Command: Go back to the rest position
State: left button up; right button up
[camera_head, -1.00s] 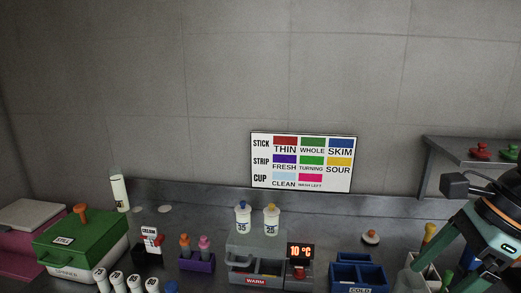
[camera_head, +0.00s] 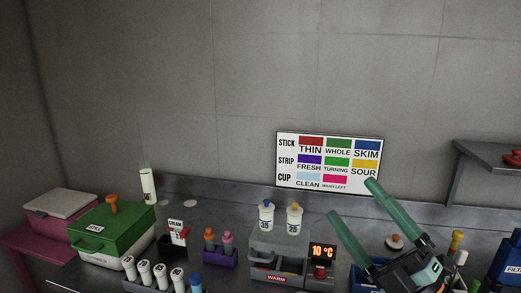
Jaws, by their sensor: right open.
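My right gripper (camera_head: 362,213) is at the lower right of the head view. Its two green fingers are spread apart and point up and to the left, with nothing between them. It is in front of the counter and hides part of the blue cold box (camera_head: 357,277) behind it. My left gripper is not in view.
A grey warm box (camera_head: 278,243) with two bottles on top stands mid-counter, beside a 10 °C display (camera_head: 322,250). A green-lidded box (camera_head: 115,228), a purple holder (camera_head: 220,256) and several white tubes are to the left. A wall shelf (camera_head: 490,150) juts out at right.

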jog(key=s+d+f+m+g+h, duration=0.1)
jog(key=d+f+m+g+h, duration=0.3)
jog(key=f+m+h, duration=0.7)
jog(key=s+d+f+m+g+h, duration=0.15)
jog(key=d+f+m+h, duration=0.45)
jog(key=f, duration=0.9)
jog(key=s+a+f+m+g+y, duration=0.1)
jog(key=s+a+f+m+g, duration=0.15)
jog(key=s+f+g, duration=0.4)
jog(key=s+a+f+m+g+y, duration=0.1)
jog(key=s+f+m+g, duration=0.25)
jog(key=s+f, duration=0.65)
jog(key=w+a+f+t+y+b, duration=0.1)
jog(key=a+f+t, duration=0.1)
jog(key=f, duration=0.4)
jog(key=w+a+f+n+t+y+b, duration=0.1)
jog(key=w+a+f+t+b, duration=0.1)
jog(key=f, duration=0.3)
jog(key=shift+a+f+t+y, duration=0.15)
jog(key=shift+f+t+y, duration=0.2)
jog(key=shift+t, duration=0.2)
